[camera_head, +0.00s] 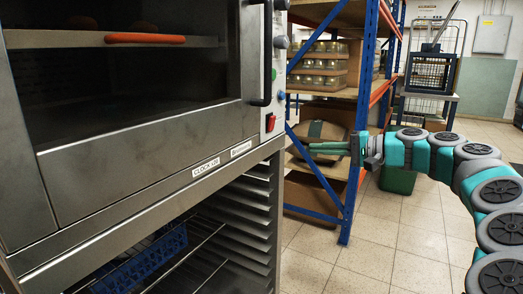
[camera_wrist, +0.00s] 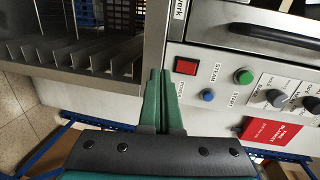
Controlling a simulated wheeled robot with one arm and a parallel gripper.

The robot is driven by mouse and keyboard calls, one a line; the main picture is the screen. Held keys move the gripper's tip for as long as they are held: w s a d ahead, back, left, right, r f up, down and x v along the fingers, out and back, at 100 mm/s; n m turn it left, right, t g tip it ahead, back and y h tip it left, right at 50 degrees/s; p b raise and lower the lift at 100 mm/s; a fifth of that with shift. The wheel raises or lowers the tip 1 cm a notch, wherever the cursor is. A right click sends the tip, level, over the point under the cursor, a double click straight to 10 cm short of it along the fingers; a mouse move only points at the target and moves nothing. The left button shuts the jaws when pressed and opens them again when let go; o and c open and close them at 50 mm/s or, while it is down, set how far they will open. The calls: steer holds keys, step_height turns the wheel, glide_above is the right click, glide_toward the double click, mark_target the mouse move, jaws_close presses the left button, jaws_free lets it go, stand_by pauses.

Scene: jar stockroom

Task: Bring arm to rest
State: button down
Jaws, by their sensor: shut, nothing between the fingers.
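My arm reaches in from the right of the head view, stretched toward the left. My gripper (camera_head: 312,148) is shut and empty, in front of the blue-framed shelf and to the right of the oven. In the wrist view my gripper (camera_wrist: 160,75) shows as two green fingers close together, with nothing between them. Behind the fingertips is the oven's front, with a control panel (camera_wrist: 222,82) to their right. I cannot tell the exact gap between fingertips and oven, but no contact is clear.
A steel oven (camera_head: 140,115) stands close on the left, above a rack (camera_head: 235,225) holding a blue basket (camera_head: 145,262). A blue-framed shelf (camera_head: 362,110) with jars (camera_head: 322,65) and cardboard boxes stands behind my gripper. A green bin (camera_head: 398,180) sits beyond my arm. Tiled floor (camera_head: 385,240) is clear.

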steer(key=s+a+n+g+h, duration=0.1)
steer(key=s+a+n+g, duration=0.35)
steer(key=s+a, duration=0.7)
steer(key=s+a+f+n+g+h, duration=0.2)
steer(key=s+a+f+g+h, duration=0.15)
steer(key=s+a+f, duration=0.55)
steer(key=s+d+f+g+h, duration=0.1)
steer(key=s+d+f+h, duration=0.2)
steer(key=s+f, duration=0.3)
steer(key=s+d+f+h, duration=0.3)
steer(key=s+d+f, duration=0.3)
steer(key=s, duration=0.4)
steer(key=s+d+f+g+h, duration=0.1)
steer(key=s+d+f+h, duration=0.2)
steer(key=s+f, duration=0.3)
steer(key=s+d, duration=0.1)
steer(key=s, duration=0.2)
steer(key=shift+d+g, duration=0.3)
steer(key=shift+d, duration=0.05)
steer(key=c, duration=1.6)
jaws_free()
